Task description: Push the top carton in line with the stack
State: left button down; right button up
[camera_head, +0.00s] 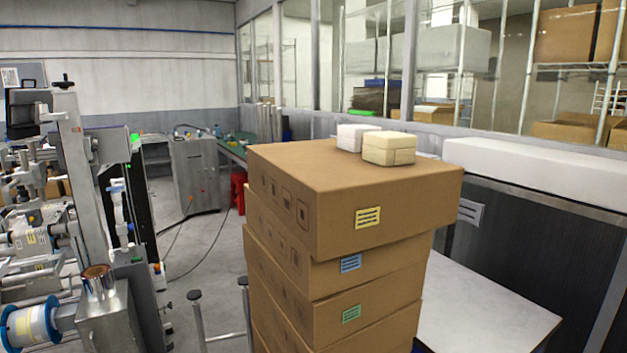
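The top carton (330,205) is brown cardboard with a yellow label and sits on a stack of similar cartons. Its right end juts out past the carton below (385,265), which has a blue label. Under that is a carton with a green label (380,305). The lower cartons line up roughly with each other, and the bottom of the stack is cut off by the frame. A cream box (388,150) and a white box (354,137) rest on the top carton near its back edge. Neither of my grippers shows in the head view.
A pale table (480,310) stands right of the stack, with a dark cabinet with a white top (530,165) behind it. Machinery with a blue-rimmed reel (30,325) fills the left. Thin posts (197,315) stand close left of the stack. Grey floor (205,250) shows between.

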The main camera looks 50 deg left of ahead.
aim_at(335, 202)
jog(key=u, duration=1.5)
jog(key=i+l, duration=0.1)
